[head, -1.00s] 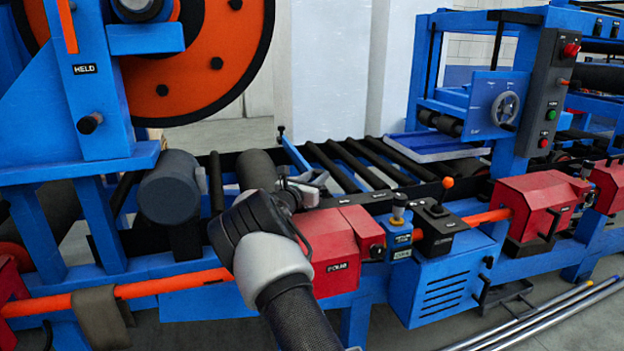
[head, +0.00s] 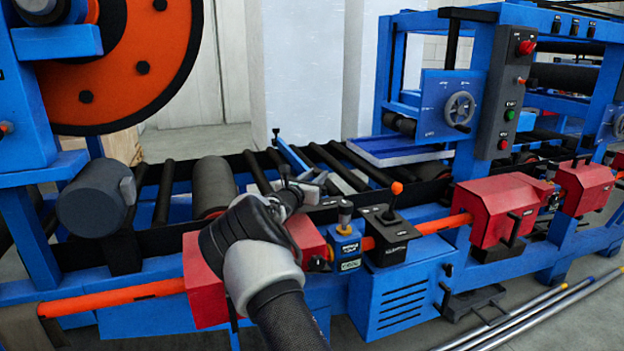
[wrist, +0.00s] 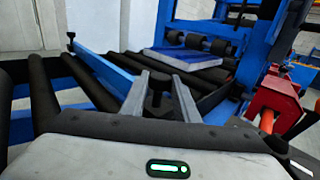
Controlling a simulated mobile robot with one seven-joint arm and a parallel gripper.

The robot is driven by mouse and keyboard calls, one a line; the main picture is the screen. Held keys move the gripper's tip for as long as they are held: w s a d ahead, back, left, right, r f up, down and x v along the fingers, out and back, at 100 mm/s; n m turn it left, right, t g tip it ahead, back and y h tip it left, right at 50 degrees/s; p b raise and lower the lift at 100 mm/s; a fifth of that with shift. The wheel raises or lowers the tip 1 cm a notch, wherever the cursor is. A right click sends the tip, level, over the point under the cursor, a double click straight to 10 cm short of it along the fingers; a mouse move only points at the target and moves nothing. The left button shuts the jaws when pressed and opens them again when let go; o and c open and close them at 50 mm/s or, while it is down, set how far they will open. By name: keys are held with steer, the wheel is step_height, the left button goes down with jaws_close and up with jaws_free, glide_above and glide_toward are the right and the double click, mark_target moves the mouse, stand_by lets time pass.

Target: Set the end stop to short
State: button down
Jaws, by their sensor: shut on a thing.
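The end stop is a blue bar (head: 292,156) lying across the black roller bed, with a small black knob at its far end. It also shows in the wrist view (wrist: 100,68), running from the far left toward my fingers. My gripper (head: 303,186) is at the bar's near end, over the front rail. In the wrist view my two grey fingers (wrist: 160,92) are on either side of a black knob (wrist: 156,98) and shut on it. The knob's lower part is hidden behind my gripper body. I cannot read any short mark.
A blue-edged panel tray (head: 408,150) lies on the bed to the right, with free rollers between it and the bar. A control box with an orange-tipped lever (head: 391,215) and a yellow-topped blue unit (head: 346,243) stand close right of my gripper. A red housing (head: 205,280) is below.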

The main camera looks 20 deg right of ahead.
steer(key=shift+s+d+r, duration=0.1)
steer(key=shift+d, duration=0.75)
steer(key=c, duration=1.4)
jaws_free()
steer(key=shift+d, duration=0.2)
steer(key=shift+a, duration=0.1)
steer(key=shift+a, duration=0.1)
steer(key=shift+s+a, duration=0.2)
steer(key=shift+a, duration=0.2)
steer(key=p+v, duration=0.2)
steer(key=v, duration=1.4)
steer(key=shift+s+a, duration=0.1)
steer(key=shift+s, duration=0.15)
